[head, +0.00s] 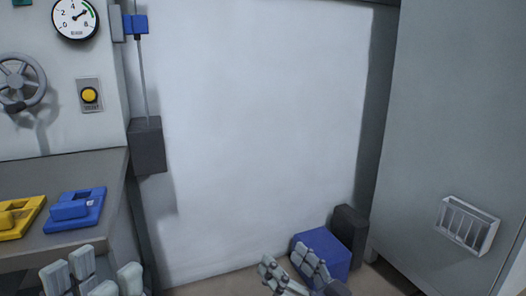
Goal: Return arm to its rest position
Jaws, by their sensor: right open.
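My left gripper (100,279) shows at the bottom left edge, in front of the grey bench. Its pale grey fingers point up and stand apart, with nothing seen between them. My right gripper (291,270) is at the bottom centre, its fingers apart and open, with nothing seen between them. It overlaps the lower front of a blue box (330,250) in the picture; I cannot tell how far apart they are. The lower part of both grippers is cut off by the frame.
A grey bench (88,170) at left bears a yellow block (20,217) and a blue block (78,208). Above are a gauge (75,18), handwheel (20,80) and yellow button (90,95). A dark box (147,146) hangs on a rod. A wire basket (466,226) is on the right cabinet.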

